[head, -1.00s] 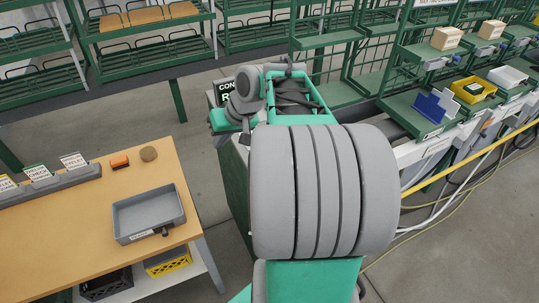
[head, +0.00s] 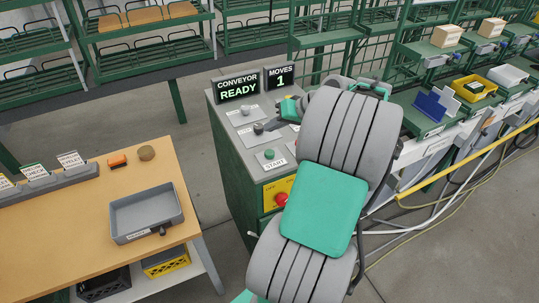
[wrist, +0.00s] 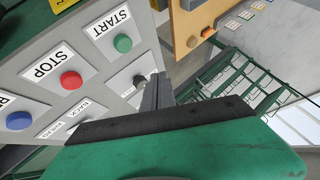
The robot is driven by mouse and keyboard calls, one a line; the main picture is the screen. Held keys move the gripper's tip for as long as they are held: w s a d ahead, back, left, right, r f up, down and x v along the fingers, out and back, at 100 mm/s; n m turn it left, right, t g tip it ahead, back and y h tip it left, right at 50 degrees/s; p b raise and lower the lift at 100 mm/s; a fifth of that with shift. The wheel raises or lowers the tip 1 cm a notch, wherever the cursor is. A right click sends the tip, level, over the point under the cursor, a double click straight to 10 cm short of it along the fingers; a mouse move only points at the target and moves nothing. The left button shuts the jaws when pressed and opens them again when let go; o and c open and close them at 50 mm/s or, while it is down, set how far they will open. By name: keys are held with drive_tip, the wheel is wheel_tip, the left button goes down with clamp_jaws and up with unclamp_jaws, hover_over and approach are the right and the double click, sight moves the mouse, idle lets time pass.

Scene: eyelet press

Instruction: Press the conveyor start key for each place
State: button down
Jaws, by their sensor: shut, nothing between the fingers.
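The green start key (head: 269,154) is on the sloped grey top of the conveyor console (head: 228,124), by a START label. In the wrist view the start key (wrist: 122,43) is uncovered, up and left of my gripper (wrist: 158,82). My gripper is shut and empty, its narrow fingertips apart from the start key and close in the picture to a grey knob (wrist: 140,80). In the head view my arm largely hides the gripper. The console displays read CONVEYOR READY (head: 237,89) and MOVES 1 (head: 280,78).
A red STOP button (wrist: 70,79) and a blue button (wrist: 18,120) share the panel. A red mushroom button (head: 281,199) is on the console front. A wooden table (head: 90,190) with a grey tray (head: 146,213) stands left. Green racks (head: 150,30) stand behind; a yellow rail (head: 470,160) runs right.

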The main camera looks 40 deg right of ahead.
drive_tip(key=b, duration=0.4)
hover_over(272, 153)
wheel_tip(272, 153, down, 6)
drive_tip(key=shift+s+r, duration=0.1)
drive_tip(key=shift+f+b, duration=0.45)
drive_tip(key=shift+f, duration=0.2)
idle(1.0)
drive_tip(key=shift+f, duration=0.4)
